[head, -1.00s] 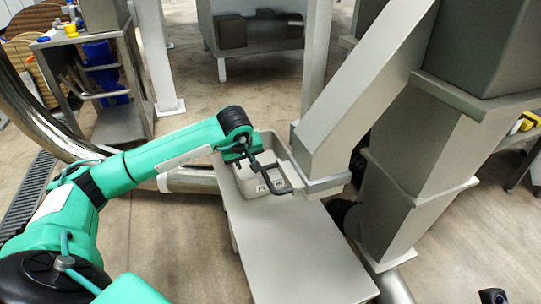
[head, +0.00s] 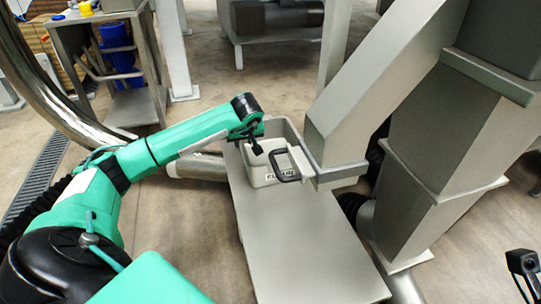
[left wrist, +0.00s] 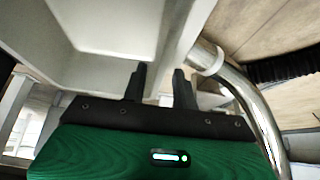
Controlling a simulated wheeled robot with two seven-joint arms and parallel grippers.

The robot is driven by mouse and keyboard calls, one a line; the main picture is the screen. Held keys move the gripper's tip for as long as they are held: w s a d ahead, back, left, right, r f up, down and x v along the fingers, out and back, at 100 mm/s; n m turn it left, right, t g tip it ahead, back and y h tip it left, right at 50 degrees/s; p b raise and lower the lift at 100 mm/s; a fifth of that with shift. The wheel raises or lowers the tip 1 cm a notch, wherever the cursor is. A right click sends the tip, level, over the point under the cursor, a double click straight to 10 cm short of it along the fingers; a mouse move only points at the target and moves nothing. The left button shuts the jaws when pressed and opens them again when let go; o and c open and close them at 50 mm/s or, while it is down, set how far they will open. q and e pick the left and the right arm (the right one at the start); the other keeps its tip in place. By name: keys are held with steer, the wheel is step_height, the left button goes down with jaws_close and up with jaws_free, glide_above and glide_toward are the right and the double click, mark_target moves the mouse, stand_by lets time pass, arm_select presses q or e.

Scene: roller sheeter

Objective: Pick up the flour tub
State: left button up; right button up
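My left gripper (head: 257,150) is black and hangs over the tub's left part, beside the handle. In the left wrist view, the two fingers of my left gripper (left wrist: 160,85) are apart with nothing seen held between them. A dark part at the head view's lower right (head: 523,264) may be my right gripper; its fingers are unclear.
The grey table (head: 310,245) is bare in front of the tub. A grey chute (head: 375,95) slants down close to the tub's right side. A curved steel pipe (head: 45,85) runs at the left. A cart (head: 140,70) stands behind.

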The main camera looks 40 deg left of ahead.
arm_select(q)
steer(key=b+x, duration=0.2)
steer(key=x, duration=0.2)
steer(key=shift+d+f, duration=0.15)
steer(key=shift+f, duration=0.05)
steer(key=shift+r, duration=0.1)
steer(key=shift+c, duration=0.4)
jaws_close()
stand_by(0.8)
